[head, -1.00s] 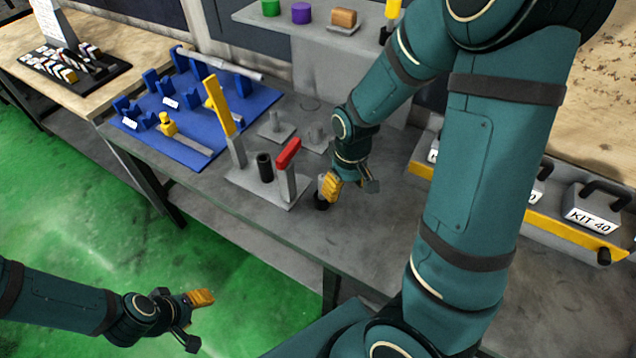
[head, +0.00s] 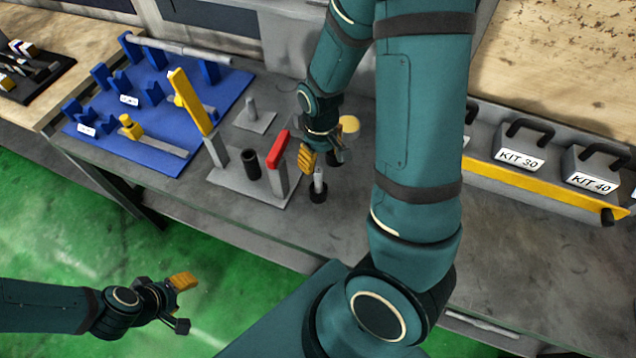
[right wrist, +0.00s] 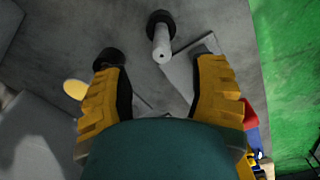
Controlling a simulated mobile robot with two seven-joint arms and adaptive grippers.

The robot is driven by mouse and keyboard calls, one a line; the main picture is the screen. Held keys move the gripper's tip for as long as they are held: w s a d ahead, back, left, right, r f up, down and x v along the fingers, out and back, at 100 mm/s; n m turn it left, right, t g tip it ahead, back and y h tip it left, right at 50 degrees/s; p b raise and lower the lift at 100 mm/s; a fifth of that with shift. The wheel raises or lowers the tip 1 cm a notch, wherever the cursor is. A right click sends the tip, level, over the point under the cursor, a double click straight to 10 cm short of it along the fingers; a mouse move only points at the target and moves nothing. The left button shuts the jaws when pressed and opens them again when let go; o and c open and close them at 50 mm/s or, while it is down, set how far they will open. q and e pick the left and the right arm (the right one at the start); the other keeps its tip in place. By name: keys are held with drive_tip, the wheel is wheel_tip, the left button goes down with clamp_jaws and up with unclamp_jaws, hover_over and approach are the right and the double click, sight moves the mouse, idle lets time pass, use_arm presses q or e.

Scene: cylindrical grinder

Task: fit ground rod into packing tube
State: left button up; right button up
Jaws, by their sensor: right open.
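A short grey rod (head: 318,182), which looks like the ground rod, stands upright in a round black base on the bench. It also shows in the right wrist view (right wrist: 161,42), with a small hole in its end. A black tube (head: 250,163), perhaps the packing tube, stands upright on a grey plate to the left. My right gripper (head: 326,158) is open and empty just above and behind the rod. In the right wrist view its fingers (right wrist: 160,72) are wide apart, with the rod beyond them. My left gripper (head: 178,302) is open and empty over the green floor.
The grey plate (head: 232,186) also carries a yellow-topped post (head: 190,100) and a red-topped post (head: 278,150). A blue fixture board (head: 160,140) lies at left. Kit boxes (head: 520,148) stand at right behind a yellow-edged rail. Bench front right is clear.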

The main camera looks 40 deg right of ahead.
sight(319, 169)
drive_tip(key=f, duration=0.6)
drive_tip(key=shift+w+f+b, duration=0.2)
drive_tip(key=shift+b, duration=0.15)
drive_tip(key=shift+a, duration=0.1)
drive_tip(key=shift+c, duration=0.4)
clamp_jaws()
